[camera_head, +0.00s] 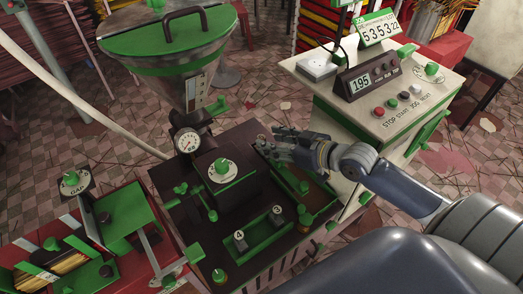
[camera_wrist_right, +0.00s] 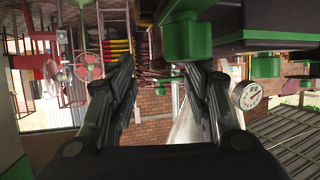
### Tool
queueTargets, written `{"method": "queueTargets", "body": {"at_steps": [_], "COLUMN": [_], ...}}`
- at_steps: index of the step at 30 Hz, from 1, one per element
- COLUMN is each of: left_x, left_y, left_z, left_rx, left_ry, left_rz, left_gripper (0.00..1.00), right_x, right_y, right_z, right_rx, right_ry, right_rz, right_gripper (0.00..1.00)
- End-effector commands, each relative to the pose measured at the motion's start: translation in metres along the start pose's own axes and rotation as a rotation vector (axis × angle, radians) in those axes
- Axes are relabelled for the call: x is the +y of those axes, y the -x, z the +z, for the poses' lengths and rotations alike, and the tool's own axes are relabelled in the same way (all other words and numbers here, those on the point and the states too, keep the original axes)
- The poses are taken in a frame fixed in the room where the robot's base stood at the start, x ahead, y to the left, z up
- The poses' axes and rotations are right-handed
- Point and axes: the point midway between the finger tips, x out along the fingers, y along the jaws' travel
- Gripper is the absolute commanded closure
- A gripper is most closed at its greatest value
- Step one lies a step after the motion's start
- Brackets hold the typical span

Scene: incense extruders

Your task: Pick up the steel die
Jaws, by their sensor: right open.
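Two small grey-black blocks sit in a green-edged tray (camera_head: 262,243) on the dark machine top. One block (camera_head: 240,240) is marked 4; the mark on the other block (camera_head: 277,213) is too small to read surely. They may be dies, but I cannot tell which is the steel die. My right gripper (camera_head: 268,144) is above the back right of the machine, behind and apart from these blocks. Its two fingers (camera_wrist_right: 158,95) stand wide apart in the wrist view, with nothing between them. My left gripper is not in view.
A green-knobbed press block (camera_head: 222,172) and a pressure gauge (camera_head: 187,141) stand left of my right gripper. A cream control cabinet (camera_head: 370,105) stands at the right. A large green-lidded hopper (camera_head: 168,35) rises behind. A red bench (camera_head: 125,262) is at the left.

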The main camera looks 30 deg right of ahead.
Motion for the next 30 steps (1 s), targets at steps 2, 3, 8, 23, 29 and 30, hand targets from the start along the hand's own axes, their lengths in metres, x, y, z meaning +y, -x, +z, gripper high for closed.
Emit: {"method": "queueTargets", "body": {"at_steps": [2,3,8,23,29,30], "left_x": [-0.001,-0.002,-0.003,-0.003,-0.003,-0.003], "left_y": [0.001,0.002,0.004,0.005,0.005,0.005], "left_z": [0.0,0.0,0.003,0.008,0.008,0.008], "left_rx": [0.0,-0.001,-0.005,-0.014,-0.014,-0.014], "left_ry": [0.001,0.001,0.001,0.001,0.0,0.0], "left_rz": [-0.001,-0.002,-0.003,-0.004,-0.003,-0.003], "left_gripper": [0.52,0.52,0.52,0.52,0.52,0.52], "right_x": [0.0,0.0,0.001,-0.001,-0.001,-0.001], "right_y": [-0.009,-0.014,-0.033,-0.047,-0.047,-0.047], "right_z": [-0.002,-0.002,-0.002,0.0,0.0,-0.001], "right_rx": [0.003,0.003,0.003,0.0,0.0,0.0], "right_ry": [-0.003,-0.003,-0.002,0.0,0.0,0.0], "right_rz": [0.001,0.001,0.001,-0.001,-0.001,-0.001], "right_gripper": [0.55,0.55,0.55,0.66,1.0,1.0]}}
